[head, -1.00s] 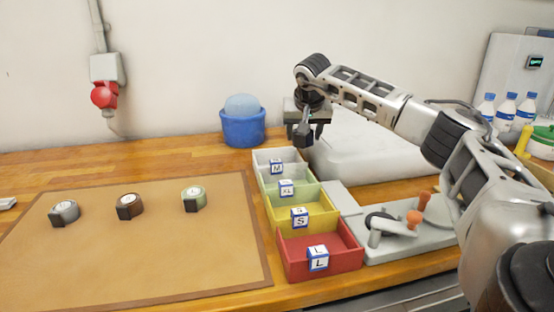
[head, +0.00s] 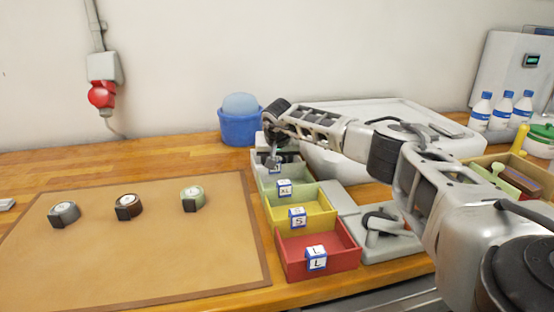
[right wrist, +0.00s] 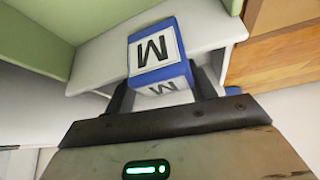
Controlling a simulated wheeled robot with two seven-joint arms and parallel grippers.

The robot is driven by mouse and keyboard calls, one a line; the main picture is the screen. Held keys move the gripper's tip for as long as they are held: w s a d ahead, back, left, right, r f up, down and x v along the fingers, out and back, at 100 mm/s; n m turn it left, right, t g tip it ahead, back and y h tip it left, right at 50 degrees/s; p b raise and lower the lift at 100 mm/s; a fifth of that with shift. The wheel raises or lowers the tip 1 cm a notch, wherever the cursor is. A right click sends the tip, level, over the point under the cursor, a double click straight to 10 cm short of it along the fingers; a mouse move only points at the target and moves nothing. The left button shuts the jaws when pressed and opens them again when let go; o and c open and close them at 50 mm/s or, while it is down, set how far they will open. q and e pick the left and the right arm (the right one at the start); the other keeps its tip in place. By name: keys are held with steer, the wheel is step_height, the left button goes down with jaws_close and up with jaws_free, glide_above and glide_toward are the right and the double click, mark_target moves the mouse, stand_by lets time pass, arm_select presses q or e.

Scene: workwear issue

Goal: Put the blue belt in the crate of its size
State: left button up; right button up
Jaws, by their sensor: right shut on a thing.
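My right gripper (head: 275,158) is low over the far white crate (head: 290,158), whose tag reads M. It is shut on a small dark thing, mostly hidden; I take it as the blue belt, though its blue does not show. In the right wrist view, the M tag (right wrist: 157,50) stands in front of my right gripper (right wrist: 163,92) and hides the fingertips. Nearer crates are pale green (head: 268,183) tagged XL, yellow (head: 318,202) tagged S, and red (head: 345,245) tagged L. My left gripper is not in view.
A blue tub (head: 239,128) stands behind the crates. Bottles (head: 503,110) and a wooden box (head: 520,178) are at right.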

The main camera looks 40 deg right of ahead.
steer(key=o, duration=1.1)
steer(key=shift+f, duration=0.1)
steer(key=shift+s+a+r, duration=0.1)
steer(key=shift+s+r, duration=0.05)
steer(key=shift+r, duration=0.4)
steer(key=v, duration=1.1)
steer(key=shift+r, duration=0.1)
